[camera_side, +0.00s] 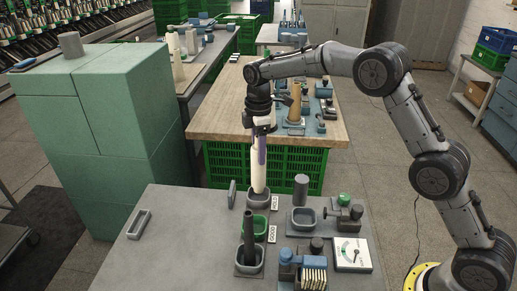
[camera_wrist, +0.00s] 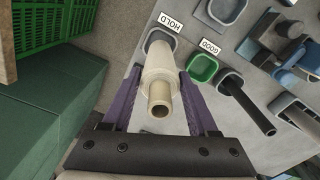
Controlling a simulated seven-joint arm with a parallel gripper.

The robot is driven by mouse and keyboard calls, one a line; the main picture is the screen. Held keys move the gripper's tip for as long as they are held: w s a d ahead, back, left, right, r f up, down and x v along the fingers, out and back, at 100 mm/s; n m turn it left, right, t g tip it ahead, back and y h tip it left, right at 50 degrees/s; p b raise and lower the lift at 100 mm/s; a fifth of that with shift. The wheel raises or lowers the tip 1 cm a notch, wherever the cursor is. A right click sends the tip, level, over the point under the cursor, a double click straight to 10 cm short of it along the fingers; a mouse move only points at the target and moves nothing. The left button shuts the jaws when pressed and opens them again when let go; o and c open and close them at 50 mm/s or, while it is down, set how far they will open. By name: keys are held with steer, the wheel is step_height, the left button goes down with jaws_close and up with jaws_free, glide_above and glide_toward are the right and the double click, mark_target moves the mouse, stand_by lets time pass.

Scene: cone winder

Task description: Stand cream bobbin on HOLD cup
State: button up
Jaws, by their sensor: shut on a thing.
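The grey HOLD cup (camera_side: 249,200) is directly under the bobbin in the side view. Its lower end overlaps the cup there, and I cannot tell whether it is inside or just above. In the wrist view the HOLD cup (camera_wrist: 149,41) shows behind the bobbin, partly hidden by it, next to its HOLD label (camera_wrist: 169,22).
The green GOOD cup (camera_side: 259,225) is just in front of the HOLD cup. A dark tube (camera_side: 249,234) stands in a grey cup nearer the camera. The bench's left side is mostly clear.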

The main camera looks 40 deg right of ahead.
steer(key=shift+f, duration=1.45)
steer(key=shift+f, duration=0.7)
steer(key=shift+f, duration=0.35)
stand_by(0.3)
steer(key=o, duration=1.3)
steer(key=shift+o, duration=0.2)
step_height(320, 180, up, 14)
steer(key=shift+f, duration=0.1)
